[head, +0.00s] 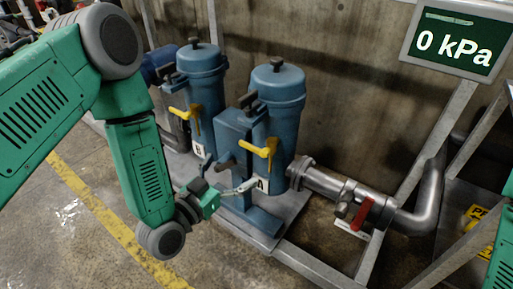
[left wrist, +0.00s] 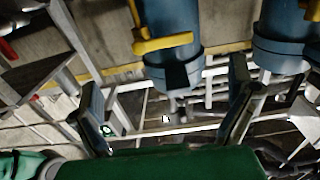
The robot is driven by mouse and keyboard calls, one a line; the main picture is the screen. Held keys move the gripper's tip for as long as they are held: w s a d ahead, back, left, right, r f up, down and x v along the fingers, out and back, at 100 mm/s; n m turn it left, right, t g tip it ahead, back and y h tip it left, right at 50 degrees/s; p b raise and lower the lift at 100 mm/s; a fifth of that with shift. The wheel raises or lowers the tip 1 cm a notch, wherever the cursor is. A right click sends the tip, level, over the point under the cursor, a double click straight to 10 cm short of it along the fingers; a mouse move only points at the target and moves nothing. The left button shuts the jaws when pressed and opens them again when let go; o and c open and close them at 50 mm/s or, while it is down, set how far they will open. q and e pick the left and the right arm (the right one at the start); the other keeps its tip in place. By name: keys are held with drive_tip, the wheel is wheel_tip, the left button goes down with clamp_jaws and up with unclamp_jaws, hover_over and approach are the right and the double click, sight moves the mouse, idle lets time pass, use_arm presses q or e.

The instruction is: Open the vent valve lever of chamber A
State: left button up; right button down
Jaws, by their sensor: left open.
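Chamber A (head: 277,110) is a blue upright cylinder with a label "A" low on its front. A yellow lever (head: 262,150) sticks out from its front, roughly level, its short end bent down. My left gripper (head: 230,174) is open and empty, below and left of this lever and apart from it. In the left wrist view, a yellow lever (left wrist: 165,43) on a blue cylinder (left wrist: 172,22) shows above the space between my spread fingers (left wrist: 165,85); no label is readable there. My right gripper is not in view.
Chamber B (head: 202,85) stands left of A with its own yellow lever (head: 190,119). A blue box-like column (head: 234,130) stands beside A. A steel pipe with a red lever (head: 361,214) runs right. A display (head: 455,42) reads 0 kPa. Open floor lies in front.

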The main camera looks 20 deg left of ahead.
sight(252, 150)
use_arm(q)
drive_tip(key=x, duration=0.3)
drive_tip(key=b+x, duration=0.1)
drive_tip(key=x, duration=0.4)
drive_tip(key=shift+w+a+f+b, duration=0.1)
drive_tip(key=shift+w+f+b, duration=0.1)
drive_tip(key=shift+w+b, duration=0.25)
drive_tip(key=shift+w, duration=0.35)
drive_tip(key=shift+d+r, duration=0.1)
drive_tip(key=shift+d, duration=0.2)
drive_tip(key=c, duration=1.7)
drive_tip(key=shift+o, duration=0.2)
